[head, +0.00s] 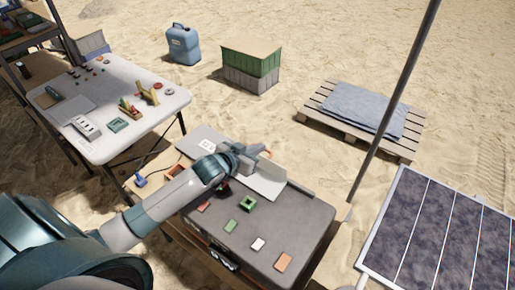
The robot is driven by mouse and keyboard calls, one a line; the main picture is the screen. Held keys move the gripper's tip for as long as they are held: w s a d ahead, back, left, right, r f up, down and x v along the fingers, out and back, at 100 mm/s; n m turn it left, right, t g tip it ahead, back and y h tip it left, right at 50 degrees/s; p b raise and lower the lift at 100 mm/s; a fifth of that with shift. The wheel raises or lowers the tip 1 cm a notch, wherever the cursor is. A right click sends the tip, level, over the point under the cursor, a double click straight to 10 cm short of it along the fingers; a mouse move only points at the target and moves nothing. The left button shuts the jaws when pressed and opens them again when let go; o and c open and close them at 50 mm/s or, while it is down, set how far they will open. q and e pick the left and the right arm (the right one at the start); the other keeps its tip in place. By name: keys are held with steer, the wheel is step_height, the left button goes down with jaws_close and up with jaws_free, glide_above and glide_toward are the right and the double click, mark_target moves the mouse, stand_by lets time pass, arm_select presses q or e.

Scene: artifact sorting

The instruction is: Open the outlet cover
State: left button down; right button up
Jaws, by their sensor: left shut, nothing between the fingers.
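My left arm reaches in from the left over a grey-topped case or bench (300,215). My left gripper (263,152) is above its far side, shut and empty. A pale flat panel (264,183) stands tilted just below and right of the gripper; whether they touch I cannot tell. Its shape suggests a cover or flap, but I cannot confirm that it is the outlet cover. A grey flat surface with a white label (207,146) lies behind my wrist. My forearm and wrist hide part of the case top. My right gripper is not in view.
A white table (160,110) with tools stands at left. A dark pole (395,100) and a solar panel (440,240) stand at right.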

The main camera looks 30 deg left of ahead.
arm_select(q)
steer(key=shift+w+d+f, duration=0.1)
steer(key=shift+w+f, duration=0.15)
steer(key=shift+w, duration=0.35)
steer(key=shift+w+f+p, duration=0.3)
steer(key=shift+w+f, duration=0.15)
steer(key=shift+w, duration=0.05)
steer(key=shift+s, duration=0.1)
steer(key=shift+r, duration=0.1)
